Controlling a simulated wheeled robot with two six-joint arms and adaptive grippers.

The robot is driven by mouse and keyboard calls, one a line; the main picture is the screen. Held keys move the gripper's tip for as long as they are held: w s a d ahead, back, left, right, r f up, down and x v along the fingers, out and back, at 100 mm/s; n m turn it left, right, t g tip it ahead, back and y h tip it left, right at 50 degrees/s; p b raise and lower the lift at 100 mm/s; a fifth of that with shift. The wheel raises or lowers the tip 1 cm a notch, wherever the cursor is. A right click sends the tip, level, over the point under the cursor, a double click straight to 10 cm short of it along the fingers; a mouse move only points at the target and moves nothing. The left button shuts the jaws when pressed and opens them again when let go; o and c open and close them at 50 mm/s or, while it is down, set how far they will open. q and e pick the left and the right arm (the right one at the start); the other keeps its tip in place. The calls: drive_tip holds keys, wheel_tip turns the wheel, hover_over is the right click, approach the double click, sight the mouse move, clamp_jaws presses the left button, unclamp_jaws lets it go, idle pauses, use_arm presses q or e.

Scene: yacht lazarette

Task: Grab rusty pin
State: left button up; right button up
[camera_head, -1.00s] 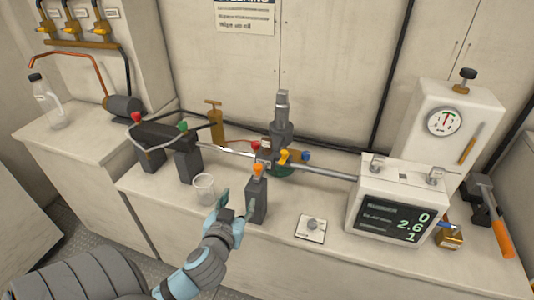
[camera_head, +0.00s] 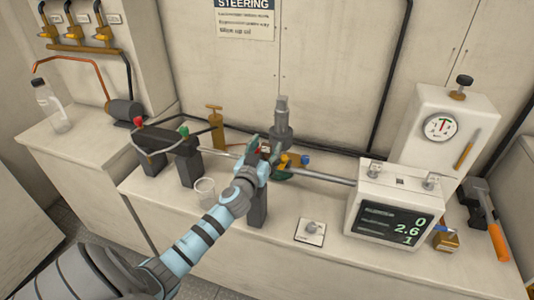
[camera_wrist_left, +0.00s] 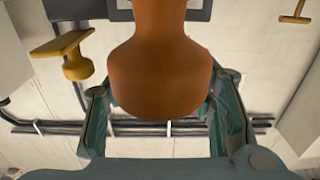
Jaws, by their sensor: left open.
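A rust-orange, round-bodied piece with a narrower neck, which looks like the rusty pin (camera_wrist_left: 160,72), fills the middle of the left wrist view. My left gripper (camera_wrist_left: 162,112) is open, with one teal finger on each side of it; I cannot tell whether they touch it. In the head view my left gripper (camera_head: 263,152) is over the grey upright block (camera_head: 258,212) on the bench. The hand and wrist hide the block's top and the orange piece there. My right gripper is not in view.
A clear cup (camera_head: 204,190) stands just left of my forearm. A grey fitting (camera_head: 282,125) and a horizontal rod (camera_head: 325,176) are close behind and right of the hand. A display box (camera_head: 398,205) stands right. A small switch plate (camera_head: 310,231) lies on the bench.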

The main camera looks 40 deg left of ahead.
use_arm(q)
clamp_jaws()
